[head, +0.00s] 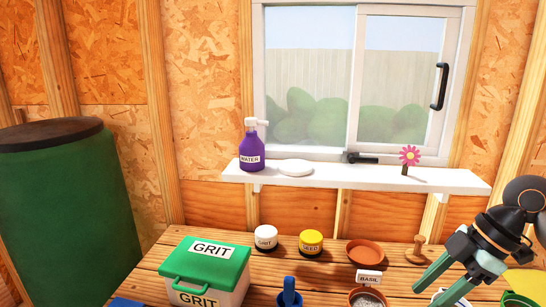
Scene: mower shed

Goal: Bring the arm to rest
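My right gripper (432,293) comes in from the right edge above the potting bench. Its two grey-green fingers point down and to the left, with a gap between them. I see nothing held in that gap, so it looks open and empty. My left arm and gripper are outside the picture.
The wooden bench (335,270) holds a green-lidded grit box (208,264), small grit and seed jars (311,242), a terracotta saucer (365,253), a basil label (369,277) and a wooden stamper (416,250). A purple water bottle (251,150) stands on the sill. A green barrel (70,215) is left.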

